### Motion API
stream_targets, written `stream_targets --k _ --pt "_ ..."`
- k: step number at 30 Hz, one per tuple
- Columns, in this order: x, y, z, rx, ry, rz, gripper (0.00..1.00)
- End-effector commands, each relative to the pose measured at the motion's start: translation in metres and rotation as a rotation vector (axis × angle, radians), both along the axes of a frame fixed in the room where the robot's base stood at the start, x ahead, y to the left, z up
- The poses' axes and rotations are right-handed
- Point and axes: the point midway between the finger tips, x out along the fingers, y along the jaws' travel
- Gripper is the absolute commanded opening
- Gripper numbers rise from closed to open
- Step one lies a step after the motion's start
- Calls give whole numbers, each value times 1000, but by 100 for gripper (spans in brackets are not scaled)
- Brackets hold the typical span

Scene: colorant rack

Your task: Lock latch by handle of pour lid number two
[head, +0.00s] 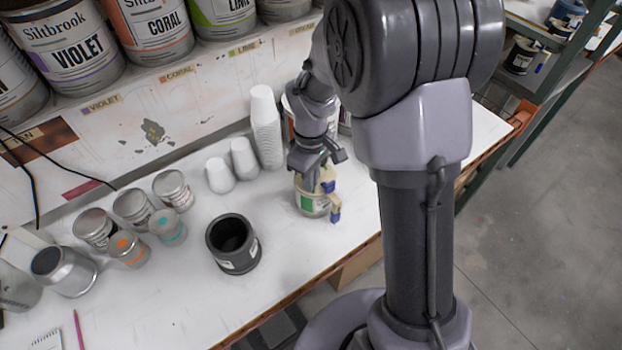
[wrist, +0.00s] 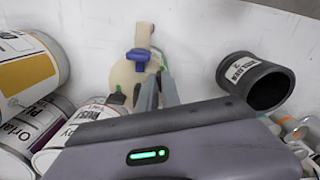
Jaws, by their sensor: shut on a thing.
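A small can with a green label (head: 311,203) stands on the white bench and wears a cream pour lid (head: 326,176) with blue parts. The lid (wrist: 128,74) also shows in the wrist view, with a blue piece (wrist: 138,55) beyond my fingers and a cream spout above it. My gripper (head: 318,168) reaches down onto the lid from above. In the wrist view its fingers (wrist: 158,85) are close together at the lid's right side, shut on the latch handle. The fingers and gripper body hide most of the handle. I cannot tell the latch's exact position.
A dark open cup (head: 232,244) stands left of the can. White paper cups (head: 265,125) and a large can (head: 300,112) stand behind it. Several small tins (head: 133,207) are farther left. The bench front between cup and can is clear.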

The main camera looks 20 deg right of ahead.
Motion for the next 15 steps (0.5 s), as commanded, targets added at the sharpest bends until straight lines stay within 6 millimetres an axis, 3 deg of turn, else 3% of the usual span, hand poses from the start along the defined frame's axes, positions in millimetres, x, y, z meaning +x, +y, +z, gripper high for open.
stream_targets --k 15 --pt "0 1 0 0 0 -164 0"
